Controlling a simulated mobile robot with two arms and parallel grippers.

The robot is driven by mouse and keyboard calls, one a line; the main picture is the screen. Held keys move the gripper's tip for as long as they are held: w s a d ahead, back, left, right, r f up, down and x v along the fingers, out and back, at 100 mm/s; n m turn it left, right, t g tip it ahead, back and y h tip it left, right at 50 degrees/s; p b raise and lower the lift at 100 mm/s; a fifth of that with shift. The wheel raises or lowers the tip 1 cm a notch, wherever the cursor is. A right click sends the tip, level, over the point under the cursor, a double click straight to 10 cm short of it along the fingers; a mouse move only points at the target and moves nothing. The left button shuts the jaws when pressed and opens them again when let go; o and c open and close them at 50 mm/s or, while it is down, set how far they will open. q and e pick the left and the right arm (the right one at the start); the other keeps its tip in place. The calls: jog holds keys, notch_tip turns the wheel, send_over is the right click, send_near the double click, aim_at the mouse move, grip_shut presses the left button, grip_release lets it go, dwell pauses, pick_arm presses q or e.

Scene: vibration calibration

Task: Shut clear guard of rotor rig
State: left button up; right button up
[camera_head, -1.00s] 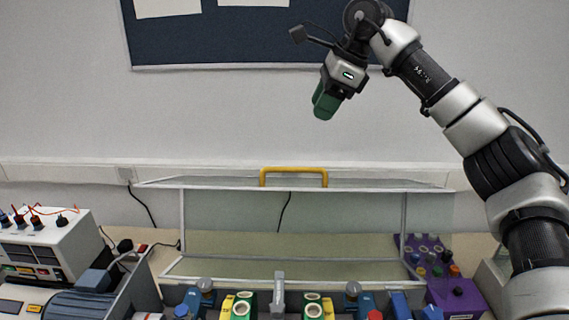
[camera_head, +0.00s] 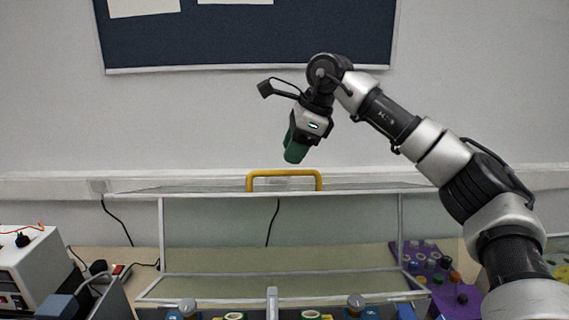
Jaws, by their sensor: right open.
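The clear guard (camera_head: 330,220) of the rotor rig is a see-through box with pale edges, in the middle of the head view. It appears raised behind the rig parts. A yellow handle (camera_head: 285,174) stands on its upper edge. My right gripper (camera_head: 294,152), with green fingers, hangs above the handle and slightly right of its left post, apart from it. It is empty. The rig's row of parts (camera_head: 272,303) shows only in part at the bottom edge. My left gripper is not in the view.
A white instrument box (camera_head: 30,265) with cables stands at the left. A purple holder (camera_head: 425,262) with several coloured knobs stands at the right, near my right arm. A dark board (camera_head: 250,40) hangs on the wall behind. The air around the handle is clear.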

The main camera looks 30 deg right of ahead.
aim_at(284, 171)
jog(key=x, duration=0.4)
jog(key=shift+w+p, duration=0.25)
jog(key=shift+p, duration=0.1)
jog(key=shift+a+f, duration=0.1)
jog(key=shift+f, duration=0.3)
grip_shut()
